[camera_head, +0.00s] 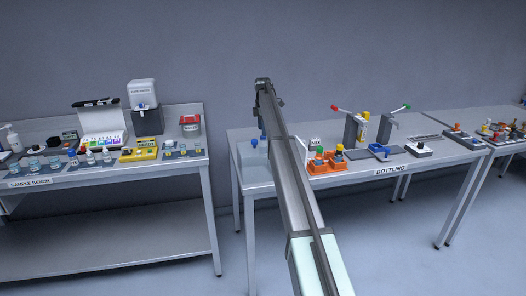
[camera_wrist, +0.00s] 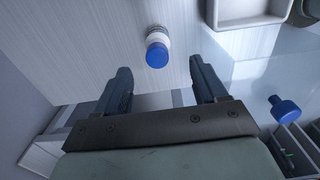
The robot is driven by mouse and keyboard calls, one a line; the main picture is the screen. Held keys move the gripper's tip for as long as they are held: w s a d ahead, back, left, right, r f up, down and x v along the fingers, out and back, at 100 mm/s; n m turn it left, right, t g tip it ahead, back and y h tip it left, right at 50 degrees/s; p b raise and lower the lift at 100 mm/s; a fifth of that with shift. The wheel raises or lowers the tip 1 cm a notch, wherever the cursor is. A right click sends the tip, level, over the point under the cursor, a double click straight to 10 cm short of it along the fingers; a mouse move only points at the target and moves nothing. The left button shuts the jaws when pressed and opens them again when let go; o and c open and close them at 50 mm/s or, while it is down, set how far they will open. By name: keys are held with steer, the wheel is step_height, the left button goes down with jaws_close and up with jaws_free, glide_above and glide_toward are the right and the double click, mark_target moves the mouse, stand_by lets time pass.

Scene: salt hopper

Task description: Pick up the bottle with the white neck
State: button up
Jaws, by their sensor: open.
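A bottle with a blue cap and a white neck (camera_wrist: 158,36) stands in the wrist view, seen from above, just beyond the gap between my fingertips. My gripper (camera_wrist: 160,74) is open and empty, with one dark finger on each side of that gap. A second blue-capped thing (camera_wrist: 285,107) is at the right of the wrist view, outside the right finger; its neck is hard to make out. In the head view a small blue thing (camera_head: 254,143) shows at the left end of the bottling table, beside my arm's end. I cannot tell which one it is.
The bottling table (camera_head: 350,178) holds an orange crate (camera_head: 325,167) with bottles right of my arm, and taps farther right. The sample bench (camera_head: 100,179) stands left across a gap. A pale tray (camera_wrist: 250,22) lies at the wrist view's upper right.

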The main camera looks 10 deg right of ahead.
step_height(320, 180, down, 10)
steer(key=shift+w+d+r, duration=0.1)
steer(key=shift+w+r, duration=0.05)
steer(key=shift+r, duration=0.1)
steer(key=c, duration=1.2)
